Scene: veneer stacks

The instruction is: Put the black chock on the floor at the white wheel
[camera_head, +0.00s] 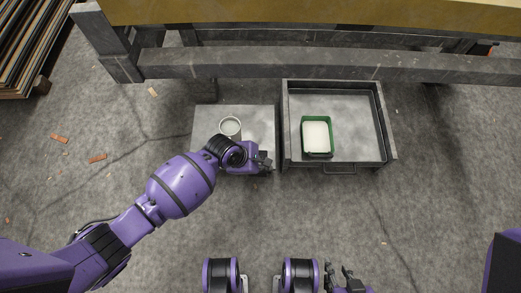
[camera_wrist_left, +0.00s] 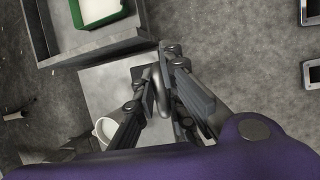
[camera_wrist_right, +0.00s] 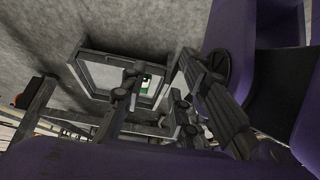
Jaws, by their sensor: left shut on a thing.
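I cannot make out a black chock or a white wheel for sure in any view. My left gripper (camera_head: 264,161) is over the front right corner of a low grey slab (camera_head: 205,113). In the left wrist view its fingers (camera_wrist_left: 163,90) are closed on a dark grey rounded thing (camera_wrist_left: 160,97), mostly hidden between them; I cannot tell its full shape. My right gripper (camera_head: 344,277) is at the bottom of the head view, away from the slab. In the right wrist view its fingers (camera_wrist_right: 155,100) stand apart with nothing between them.
A white cup (camera_head: 230,126) stands on the slab beside my left wrist. An open grey drawer (camera_head: 365,151) to the right holds a green tray with white contents (camera_head: 317,136). A heavy grey beam (camera_head: 300,64) runs behind. Concrete floor (camera_head: 430,190) is free at the right.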

